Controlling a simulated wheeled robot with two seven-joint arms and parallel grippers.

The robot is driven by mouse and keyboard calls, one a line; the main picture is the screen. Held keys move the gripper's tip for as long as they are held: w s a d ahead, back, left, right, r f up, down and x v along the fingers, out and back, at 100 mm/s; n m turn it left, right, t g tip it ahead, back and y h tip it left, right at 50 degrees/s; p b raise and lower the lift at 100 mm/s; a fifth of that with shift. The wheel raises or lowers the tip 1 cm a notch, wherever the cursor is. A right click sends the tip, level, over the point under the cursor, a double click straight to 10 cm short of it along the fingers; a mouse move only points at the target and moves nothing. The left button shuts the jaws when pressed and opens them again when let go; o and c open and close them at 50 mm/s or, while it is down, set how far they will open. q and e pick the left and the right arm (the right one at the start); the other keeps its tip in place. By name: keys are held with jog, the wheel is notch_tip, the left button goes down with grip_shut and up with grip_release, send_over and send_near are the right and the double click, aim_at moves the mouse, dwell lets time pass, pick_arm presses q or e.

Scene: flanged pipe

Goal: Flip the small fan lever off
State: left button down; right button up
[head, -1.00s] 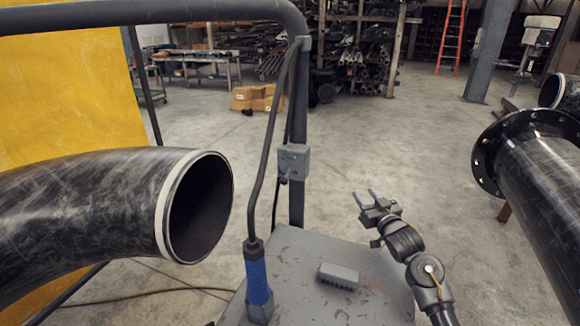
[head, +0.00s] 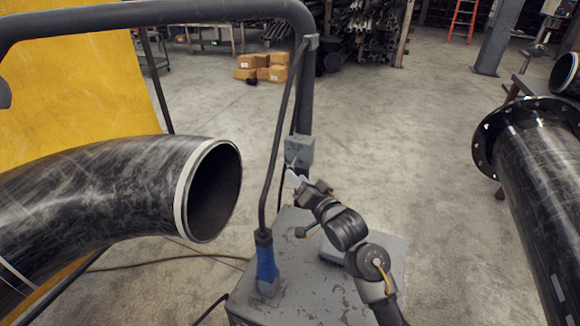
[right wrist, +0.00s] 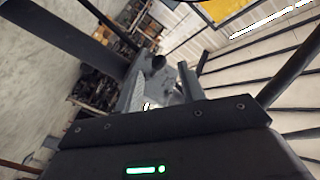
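The small grey switch box (head: 299,152) is mounted on the dark upright post above the scuffed grey cart top. Its small lever is mostly hidden by my fingers in the head view. My right gripper (head: 297,178) is just below and in front of the box, with its fingers pointing up toward it. In the right wrist view my two fingers (right wrist: 163,90) stand apart with a gap between them. A dark round knob-like part (right wrist: 158,62) shows beyond the gap. I cannot tell whether a finger touches the lever. My left gripper is not in view.
A blue-sleeved cable connector (head: 266,263) stands on the cart top (head: 285,222), left of my right arm. A large black pipe elbow (head: 110,190) lies to the left, and a flanged black pipe (head: 530,190) to the right.

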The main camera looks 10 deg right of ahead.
aim_at(293, 165)
jog(key=p+x, duration=0.1)
jog(key=x, duration=0.4)
grip_shut()
jog(key=shift+w+f+n+t+b, duration=0.1)
jog(key=shift+f+n+t+b, duration=0.4)
jog(key=shift+b, duration=0.6)
jog(key=shift+d, duration=0.1)
jog(key=shift+r+n, duration=0.2)
jog(key=shift+n, duration=0.1)
